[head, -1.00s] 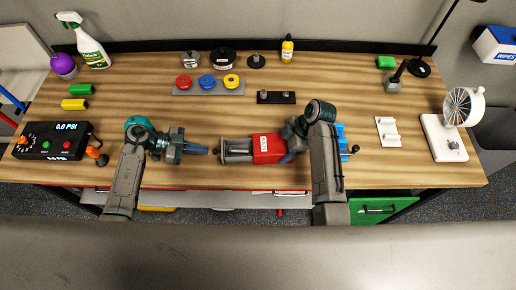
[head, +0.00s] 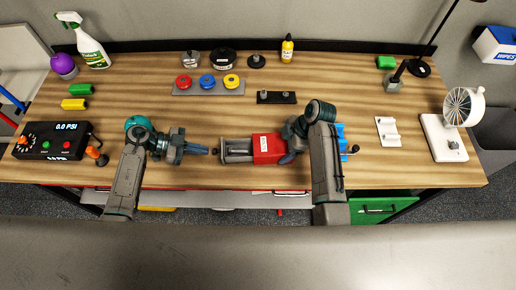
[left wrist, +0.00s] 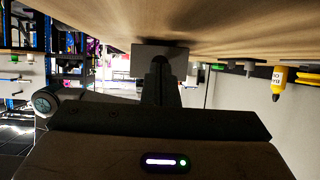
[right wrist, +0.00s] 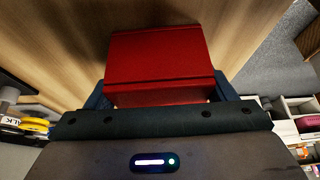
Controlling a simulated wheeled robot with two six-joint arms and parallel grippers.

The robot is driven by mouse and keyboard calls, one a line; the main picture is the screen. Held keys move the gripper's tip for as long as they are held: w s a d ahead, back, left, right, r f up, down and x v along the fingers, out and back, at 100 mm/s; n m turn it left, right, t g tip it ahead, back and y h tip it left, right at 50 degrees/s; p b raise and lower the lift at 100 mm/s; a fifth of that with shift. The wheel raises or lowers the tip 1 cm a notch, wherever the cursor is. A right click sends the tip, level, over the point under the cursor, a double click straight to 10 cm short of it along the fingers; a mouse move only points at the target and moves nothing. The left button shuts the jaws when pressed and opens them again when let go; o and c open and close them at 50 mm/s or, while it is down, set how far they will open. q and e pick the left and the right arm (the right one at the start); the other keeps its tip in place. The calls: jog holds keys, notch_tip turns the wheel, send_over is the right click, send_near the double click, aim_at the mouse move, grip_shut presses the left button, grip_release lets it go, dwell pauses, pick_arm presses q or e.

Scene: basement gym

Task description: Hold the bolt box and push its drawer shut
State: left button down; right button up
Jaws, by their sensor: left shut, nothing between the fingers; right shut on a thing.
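The red bolt box (head: 268,149) lies on the wooden table in front of me, with a white label on top. Its grey drawer (head: 237,149) sticks out of the left side, with a small knob (head: 215,151) at its end. My right gripper (head: 290,156) is shut on the right end of the box; the right wrist view shows the red box (right wrist: 160,65) between its fingers. My left gripper (head: 207,150) is shut and empty, its tips just left of the knob. In the left wrist view, the grey drawer front (left wrist: 150,60) stands just ahead of the fingers.
A pressure gauge box (head: 52,141) is at the left. Red, blue and yellow knobs sit on a grey plate (head: 208,88) at the back. A white holder (head: 387,131) and a fan (head: 462,106) stand at the right.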

aim_at(220, 151)
pick_arm(q)
jog(key=shift+f, duration=0.15)
jog(key=shift+d, duration=0.1)
jog(key=shift+w+d, duration=0.2)
jog(key=shift+d, duration=2.35)
jog(key=shift+w+d, duration=0.2)
jog(key=shift+d, duration=2.3)
jog(key=shift+a, duration=0.15)
jog(key=shift+s+a, duration=0.15)
jog(key=shift+a, duration=1.3)
jog(key=shift+s+a, duration=0.1)
jog(key=shift+a, duration=1.35)
pick_arm(e)
jog(key=o, duration=1)
